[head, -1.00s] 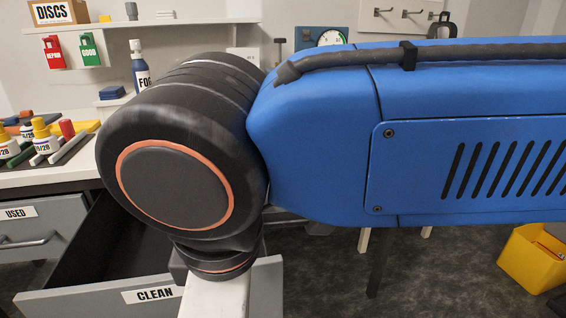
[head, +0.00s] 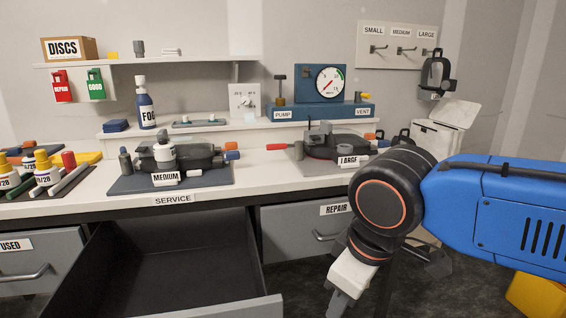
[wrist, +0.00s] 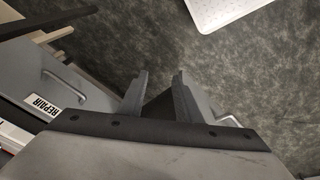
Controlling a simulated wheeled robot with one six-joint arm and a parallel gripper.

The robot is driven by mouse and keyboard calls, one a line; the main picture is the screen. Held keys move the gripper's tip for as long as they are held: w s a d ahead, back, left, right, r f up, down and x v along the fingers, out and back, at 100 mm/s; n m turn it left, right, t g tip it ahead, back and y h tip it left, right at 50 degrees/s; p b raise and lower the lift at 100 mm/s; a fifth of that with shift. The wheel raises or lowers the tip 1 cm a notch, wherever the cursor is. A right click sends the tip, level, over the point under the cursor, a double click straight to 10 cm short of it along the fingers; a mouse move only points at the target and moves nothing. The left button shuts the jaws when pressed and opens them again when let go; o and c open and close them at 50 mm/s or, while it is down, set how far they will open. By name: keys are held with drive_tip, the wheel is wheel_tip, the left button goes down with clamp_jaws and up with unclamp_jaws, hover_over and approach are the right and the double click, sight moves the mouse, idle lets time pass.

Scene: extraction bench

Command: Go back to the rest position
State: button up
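My arm, blue with a black joint, reaches in from the right of the head view. My gripper (wrist: 158,84) hangs low in front of the bench, pointing down. In the wrist view its two grey fingers stand apart with nothing between them, above the floor and the drawer fronts. In the head view it shows at the bottom (head: 340,303), partly cut off by the picture edge, right of the open drawer (head: 253,285).
The open drawer looks empty and juts out. The repair drawer (head: 290,238) is shut. The bench holds the medium fixture (head: 192,182) and the large fixture (head: 326,141). A white bin (head: 435,140) stands right, a yellow container (head: 537,300) lower right. Floor shows below my gripper.

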drive_tip(key=d+f+m+t, duration=0.1)
drive_tip(key=d+f+m, duration=0.3)
drive_tip(key=d, duration=0.5)
drive_tip(key=d+f+m+t+h, duration=0.1)
drive_tip(key=d+f+m, duration=0.3)
drive_tip(key=d, duration=0.5)
drive_tip(key=shift+d+m, duration=0.25)
drive_tip(key=shift+m, duration=0.75)
